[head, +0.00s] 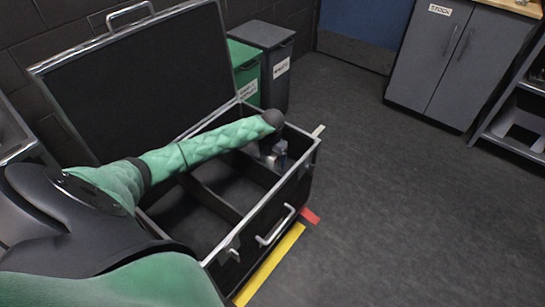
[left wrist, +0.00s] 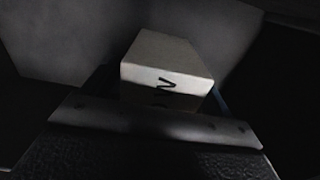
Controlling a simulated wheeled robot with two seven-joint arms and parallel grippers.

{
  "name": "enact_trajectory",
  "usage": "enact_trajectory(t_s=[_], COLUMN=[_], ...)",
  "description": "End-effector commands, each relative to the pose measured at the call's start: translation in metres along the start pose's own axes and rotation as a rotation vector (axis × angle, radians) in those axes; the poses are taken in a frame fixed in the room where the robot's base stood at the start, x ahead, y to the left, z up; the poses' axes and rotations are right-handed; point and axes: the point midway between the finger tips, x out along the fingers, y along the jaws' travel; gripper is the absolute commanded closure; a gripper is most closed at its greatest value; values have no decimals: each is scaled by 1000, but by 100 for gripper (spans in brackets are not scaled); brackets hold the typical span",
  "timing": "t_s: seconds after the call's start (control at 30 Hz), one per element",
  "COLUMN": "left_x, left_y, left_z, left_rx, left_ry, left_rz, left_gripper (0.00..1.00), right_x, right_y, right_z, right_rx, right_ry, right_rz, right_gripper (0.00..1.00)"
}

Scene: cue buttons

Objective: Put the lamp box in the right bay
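The open black case (head: 245,262) stands at the left, with dark dividers splitting its inside into bays. My left arm reaches across it. My left gripper (head: 281,153) points down into the bay at the case's far right end. In the left wrist view a pale box (left wrist: 165,62) with a dark mark sits just beyond my gripper's dark bar. Blue-edged parts, likely the fingers, show close on both sides of it. Whether they press on the box cannot be told. In the head view the box cannot be made out. My right gripper is out of view.
The case's raised lid (head: 150,80) stands behind my arm. A green bin (head: 244,75) and a grey bin (head: 277,70) are behind the case. A grey cabinet (head: 455,60) is at the back right. Yellow tape (head: 268,268) runs along the case's front. The floor to the right is clear.

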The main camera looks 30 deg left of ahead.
Motion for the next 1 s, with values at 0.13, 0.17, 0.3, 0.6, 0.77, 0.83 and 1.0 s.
enact_trajectory(t_s=[0.13,0.17,0.3,0.6,0.77,0.83,1.0], left_x=[0,0,-3,-47,-78,-90,-112], left_y=[0,0,0,1,0,1,0], left_z=[0,0,0,1,1,1,1], left_rx=[0,0,0,2,2,1,1], left_ry=[0,0,0,-4,-3,-2,-2], left_rz=[0,0,0,2,2,2,0], left_gripper=[15,15,15,15,15,15,15], right_x=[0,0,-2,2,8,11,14], right_y=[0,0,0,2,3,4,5], right_z=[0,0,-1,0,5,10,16], right_rx=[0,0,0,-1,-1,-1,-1], right_ry=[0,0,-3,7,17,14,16], right_rz=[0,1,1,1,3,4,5], right_gripper=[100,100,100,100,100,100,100])
